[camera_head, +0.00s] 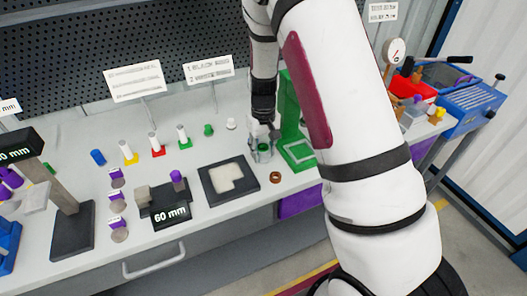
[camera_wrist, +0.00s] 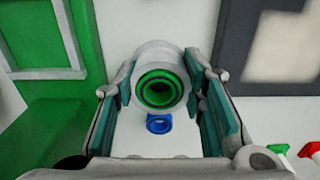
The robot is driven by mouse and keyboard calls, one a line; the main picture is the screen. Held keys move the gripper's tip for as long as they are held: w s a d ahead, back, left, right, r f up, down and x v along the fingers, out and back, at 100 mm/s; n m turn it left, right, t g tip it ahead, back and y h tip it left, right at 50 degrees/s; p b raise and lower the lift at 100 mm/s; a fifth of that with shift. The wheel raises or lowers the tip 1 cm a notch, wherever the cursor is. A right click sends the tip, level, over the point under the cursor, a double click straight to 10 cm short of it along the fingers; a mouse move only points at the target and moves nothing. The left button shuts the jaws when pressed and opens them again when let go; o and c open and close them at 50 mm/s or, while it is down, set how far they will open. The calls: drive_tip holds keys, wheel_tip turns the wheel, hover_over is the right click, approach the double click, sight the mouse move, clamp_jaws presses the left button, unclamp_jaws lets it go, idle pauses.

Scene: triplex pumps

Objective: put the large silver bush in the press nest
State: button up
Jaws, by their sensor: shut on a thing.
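My gripper (camera_head: 263,135) is low over the bench, just left of the green press (camera_head: 290,105). In the wrist view my gripper (camera_wrist: 160,100) is shut on a large silver bush (camera_wrist: 158,50), with a finger on either side of it. Green rings show inside the bush's round opening. In the head view the bush (camera_head: 263,154) is small below the fingers, and I cannot tell whether it touches the bench. The green base of the press (camera_head: 300,153) is right of the gripper, partly cut off by my arm. The press also fills the left of the wrist view (camera_wrist: 90,35). I cannot make out its nest clearly.
A black tray (camera_head: 210,190) with a pale inset lies left of the gripper. A brown ring (camera_head: 275,177) lies in front. A blue ring (camera_wrist: 159,123) shows beside the bush in the wrist view. Several white pins on coloured bases stand left; one has a red base (camera_head: 158,151).

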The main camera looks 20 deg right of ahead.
drive_tip(key=shift+f, duration=0.45)
drive_tip(key=shift+f, duration=0.15)
drive_tip(key=o, duration=1.3)
drive_tip(key=shift+c, duration=0.2)
